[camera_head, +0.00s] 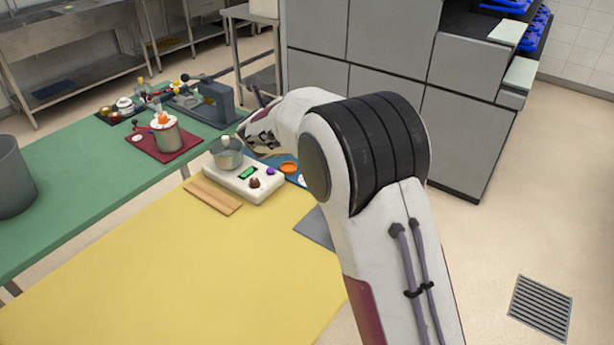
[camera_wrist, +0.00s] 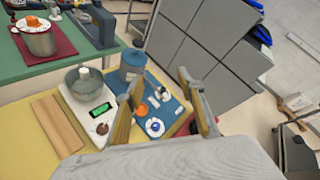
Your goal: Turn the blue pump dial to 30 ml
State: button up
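A small round white dial with a blue centre (camera_wrist: 155,127) lies on a blue mat (camera_wrist: 172,104) in the wrist view. It looks like the blue pump dial, but its marks and setting are too small to read. A blue-grey canister (camera_wrist: 133,66) with a lid stands at the back of the mat. My gripper (camera_wrist: 160,80) is open, its two tan-padded fingers apart above the mat, with nothing between them in its grip. In the head view the gripper is mostly hidden behind my arm, and only part of the blue mat (camera_head: 293,178) shows.
A wooden board (camera_head: 213,197) lies in front. An orange ring (camera_head: 289,167) is on the mat. Grey cabinets (camera_head: 380,95) stand behind.

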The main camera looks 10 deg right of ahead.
notch_tip(320, 180, down, 12)
jog(key=w+d+m+g+h, duration=0.2)
jog(key=m+h, duration=0.2)
jog(key=m, duration=0.4)
jog(key=m+g+h, duration=0.2)
jog(key=m+h, duration=0.1)
jog(key=m, duration=0.3)
send_over(294, 196)
notch_tip(294, 196, down, 11)
jog(key=shift+s+a+f, duration=0.1)
jog(key=shift+s+a, duration=0.05)
jog(key=shift+x, duration=3.9)
jog(key=c, duration=1.1)
